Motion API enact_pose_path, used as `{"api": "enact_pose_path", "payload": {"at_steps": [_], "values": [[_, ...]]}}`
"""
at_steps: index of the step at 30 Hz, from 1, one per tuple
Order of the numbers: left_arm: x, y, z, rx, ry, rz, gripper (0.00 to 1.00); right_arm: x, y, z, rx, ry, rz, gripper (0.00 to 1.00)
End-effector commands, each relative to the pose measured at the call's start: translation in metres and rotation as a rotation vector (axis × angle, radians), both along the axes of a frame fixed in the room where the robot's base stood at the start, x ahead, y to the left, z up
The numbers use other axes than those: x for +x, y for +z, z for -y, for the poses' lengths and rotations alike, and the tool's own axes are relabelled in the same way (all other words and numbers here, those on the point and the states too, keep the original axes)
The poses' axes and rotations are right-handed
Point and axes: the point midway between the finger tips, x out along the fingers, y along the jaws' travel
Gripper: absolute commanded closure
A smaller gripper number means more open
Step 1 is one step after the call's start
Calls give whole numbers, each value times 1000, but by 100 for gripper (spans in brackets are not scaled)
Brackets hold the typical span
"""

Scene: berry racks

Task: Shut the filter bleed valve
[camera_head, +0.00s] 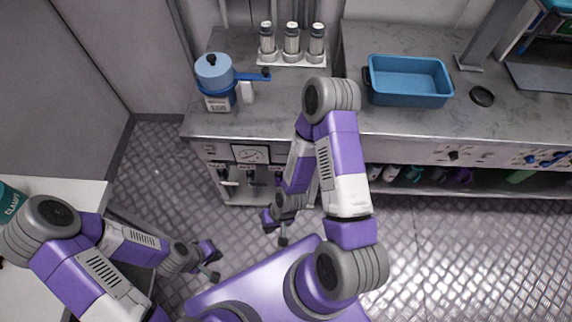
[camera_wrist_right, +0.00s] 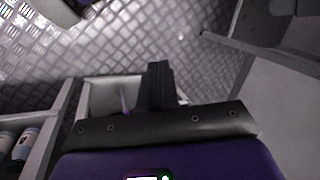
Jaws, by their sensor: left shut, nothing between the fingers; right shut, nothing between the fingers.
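A blue canister (camera_head: 213,72) with a black knob on top and a side lever (camera_head: 252,76) stands on the left of the metal bench. Small valve handles (camera_head: 224,176) sit on the bench front below a white sign (camera_head: 250,154). No readable label tells me which is the filter bleed valve. My right gripper (camera_head: 283,238) is shut and empty, low in front of the bench, pointing down; its closed fingers show in the right wrist view (camera_wrist_right: 157,85). My left gripper (camera_head: 213,274) is shut and empty at lower left, away from the bench.
Several slim canisters (camera_head: 291,40) stand at the bench back. A blue tray (camera_head: 410,99) and a black ring (camera_head: 482,96) lie to the right. A shelf (camera_head: 450,187) with bottles runs below the bench. The metal floor (camera_head: 480,250) is clear at right.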

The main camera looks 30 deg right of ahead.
Motion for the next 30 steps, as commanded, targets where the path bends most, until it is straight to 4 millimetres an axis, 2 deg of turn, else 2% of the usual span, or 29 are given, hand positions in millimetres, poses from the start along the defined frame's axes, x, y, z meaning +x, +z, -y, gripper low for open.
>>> {"api": "enact_pose_path", "payload": {"at_steps": [5, 9, 12, 15, 18, 20, 23, 24, 27, 30], "values": [[1, -2, 0, 0, 0, 1, 100, -3, -6, -7, 10, 27, -32, 100], [1, -7, 0, 0, 1, 2, 100, -16, -24, -24, 17, 133, -167, 100], [1, -12, 0, 0, 1, 2, 100, -32, -43, -29, -44, 249, -317, 100], [1, -17, 0, 0, 1, 2, 100, -43, -61, -17, -194, 369, -464, 100], [1, -22, 0, 0, 1, 2, 100, -40, -72, 8, -422, 468, -567, 100], [1, -25, 0, 0, 1, 2, 100, -30, -75, 24, -591, 510, -600, 100], [1, -30, 0, 0, 1, 2, 100, 2, -71, 48, -912, 551, -592, 100], [1, -32, 0, 0, 1, 2, 100, 18, -67, 55, -1048, 554, -565, 100], [1, -37, 0, 0, 1, 2, 100, 62, -48, 61, -1369, 530, -442, 100], [1, -40, 0, 0, 1, 2, 100, 100, -24, 52, -1628, 476, -278, 100]]}}
